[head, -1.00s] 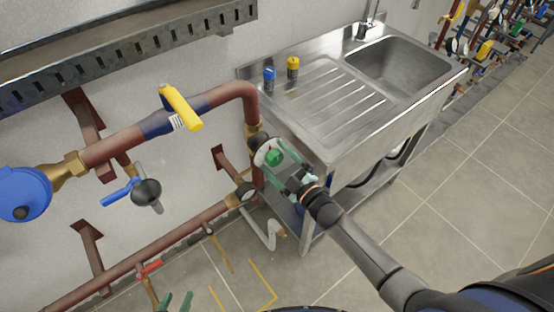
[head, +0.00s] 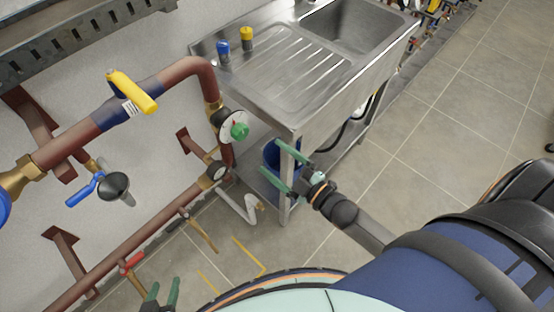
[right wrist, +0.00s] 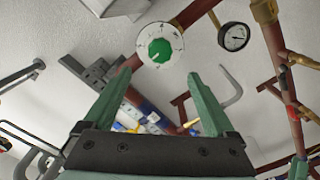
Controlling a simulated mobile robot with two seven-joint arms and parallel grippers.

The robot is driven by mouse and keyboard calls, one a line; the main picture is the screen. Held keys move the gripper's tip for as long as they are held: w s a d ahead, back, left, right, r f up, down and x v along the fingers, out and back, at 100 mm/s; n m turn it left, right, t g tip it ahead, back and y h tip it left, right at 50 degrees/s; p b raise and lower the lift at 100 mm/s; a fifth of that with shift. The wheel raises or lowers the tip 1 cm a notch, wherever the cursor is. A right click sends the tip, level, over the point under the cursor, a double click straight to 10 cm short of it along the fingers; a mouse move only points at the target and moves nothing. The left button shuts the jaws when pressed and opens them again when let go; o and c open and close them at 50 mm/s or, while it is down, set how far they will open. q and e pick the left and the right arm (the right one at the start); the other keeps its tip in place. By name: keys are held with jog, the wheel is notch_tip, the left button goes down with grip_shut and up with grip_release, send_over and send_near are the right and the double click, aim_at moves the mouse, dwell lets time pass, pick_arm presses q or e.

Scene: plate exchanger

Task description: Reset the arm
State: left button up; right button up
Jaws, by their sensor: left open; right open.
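My right gripper (head: 284,163) is open and empty in the head view, in front of the sink's front leg. It stands right of and below a white round dial with a green knob (head: 238,130) on the pipe, clear of it. In the right wrist view the open fingers (right wrist: 152,100) frame the space below the dial's green knob (right wrist: 160,50), with nothing between them. My left gripper (head: 163,292) is at the bottom edge of the head view, its green fingers apart and empty, below the red-handled valve (head: 134,262).
A steel sink (head: 290,75) holds a blue bottle (head: 223,52) and a yellow one (head: 247,38). The tiled floor (head: 440,130) at right is open.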

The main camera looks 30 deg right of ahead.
jog(key=shift+s+f, duration=0.1)
dwell(0.5)
jog(key=s+a+f+m+g+h, duration=0.3)
jog(key=s+f+m+g, duration=0.5)
jog(key=s, duration=0.5)
notch_tip(320, 180, down, 2)
jog(key=m, duration=0.3)
jog(key=shift+s+h, duration=0.35)
jog(key=shift+h, duration=0.05)
